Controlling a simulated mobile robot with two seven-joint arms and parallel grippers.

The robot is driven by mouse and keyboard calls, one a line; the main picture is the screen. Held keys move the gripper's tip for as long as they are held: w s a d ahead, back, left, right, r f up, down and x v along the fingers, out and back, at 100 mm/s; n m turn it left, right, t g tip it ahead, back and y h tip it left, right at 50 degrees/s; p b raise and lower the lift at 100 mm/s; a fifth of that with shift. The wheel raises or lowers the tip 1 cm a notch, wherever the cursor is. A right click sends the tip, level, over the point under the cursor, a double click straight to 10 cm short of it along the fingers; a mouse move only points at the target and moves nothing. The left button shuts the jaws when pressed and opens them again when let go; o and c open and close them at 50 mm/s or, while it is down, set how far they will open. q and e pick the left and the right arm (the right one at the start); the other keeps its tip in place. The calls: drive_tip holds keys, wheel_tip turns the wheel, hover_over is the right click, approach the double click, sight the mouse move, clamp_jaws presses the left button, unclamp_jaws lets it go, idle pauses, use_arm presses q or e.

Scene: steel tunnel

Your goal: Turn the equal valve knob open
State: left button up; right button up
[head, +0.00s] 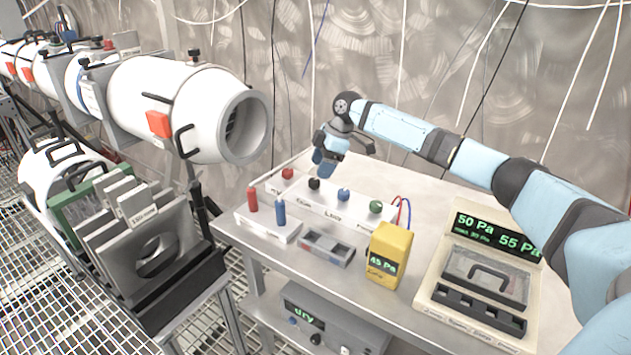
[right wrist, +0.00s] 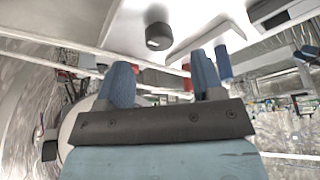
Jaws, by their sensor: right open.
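A low white valve box (head: 330,212) on the table carries a row of small knobs: red (head: 288,173), black (head: 314,183), blue (head: 343,194) and green (head: 376,206). The label under the black knob seems to read "Equal", though it is small and blurred. My right gripper (head: 326,162) hangs just above and behind the black knob, apart from it. In the right wrist view the black knob (right wrist: 158,36) shows beyond the gap between the two blue fingers of the open, empty gripper (right wrist: 163,80). My left gripper is not in view.
A smaller white box in front holds an upright red handle (head: 252,199) and a blue handle (head: 280,211). A grey tray (head: 328,248), a yellow meter (head: 389,256) and a beige gauge case (head: 455,310) stand nearby. A white tube (head: 165,105) lies left of the table.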

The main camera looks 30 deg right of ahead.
sight(314, 180)
drive_tip(key=shift+b+x, duration=0.3)
drive_tip(key=shift+x, duration=2)
drive_tip(key=c, duration=0.9)
